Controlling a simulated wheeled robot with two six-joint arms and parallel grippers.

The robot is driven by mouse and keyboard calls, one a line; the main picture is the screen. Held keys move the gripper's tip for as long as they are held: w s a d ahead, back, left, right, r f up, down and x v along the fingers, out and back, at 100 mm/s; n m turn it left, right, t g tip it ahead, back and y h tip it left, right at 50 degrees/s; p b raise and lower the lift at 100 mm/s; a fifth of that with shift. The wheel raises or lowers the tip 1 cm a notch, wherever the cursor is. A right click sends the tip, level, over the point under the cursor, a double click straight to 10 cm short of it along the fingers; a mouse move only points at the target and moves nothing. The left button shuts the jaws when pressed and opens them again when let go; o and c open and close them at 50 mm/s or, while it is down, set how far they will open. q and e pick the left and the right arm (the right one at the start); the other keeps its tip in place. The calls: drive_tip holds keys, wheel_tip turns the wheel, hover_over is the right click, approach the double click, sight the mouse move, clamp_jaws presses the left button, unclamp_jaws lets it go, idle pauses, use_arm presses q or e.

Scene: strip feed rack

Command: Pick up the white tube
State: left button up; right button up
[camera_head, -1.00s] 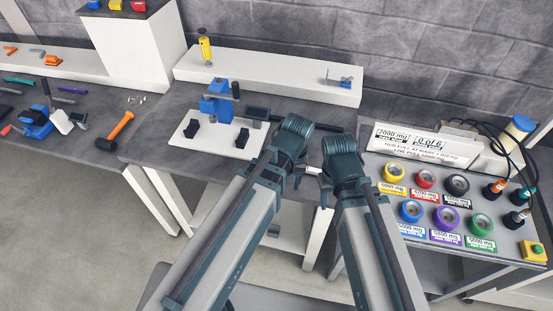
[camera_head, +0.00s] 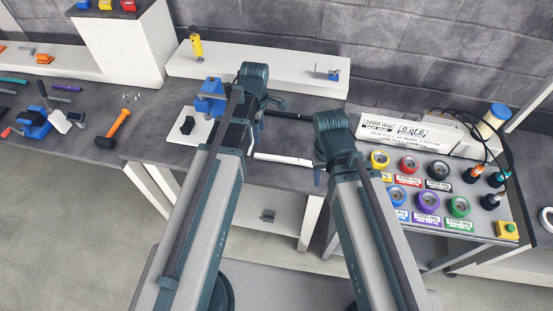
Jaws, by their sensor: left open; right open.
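A thin white tube (camera_head: 283,158) with a dark end lies on the grey workbench, between my two arms in the picture. My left gripper (camera_head: 258,128) reaches over the bench beside the blue device, just up and left of the tube. It is open, and its fingers are partly hidden behind my arm. I see nothing held in either gripper.
A blue device (camera_head: 210,98) on a white plate stands behind my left arm. A white shelf (camera_head: 285,78) runs along the back. A panel of coloured knobs (camera_head: 425,190) is at right; a hammer (camera_head: 117,130) lies at left.

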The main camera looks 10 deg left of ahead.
use_arm(q)
drive_tip(key=b, duration=0.7)
hover_over(261, 155)
wheel_tip(261, 155, down, 8)
drive_tip(key=shift+s+r, duration=0.1)
drive_tip(key=shift+s, duration=0.05)
wheel_tip(261, 155, down, 5)
drive_tip(key=b, duration=0.5)
drive_tip(key=shift+f, duration=0.2)
drive_tip(key=shift+r, duration=0.1)
clamp_jaws()
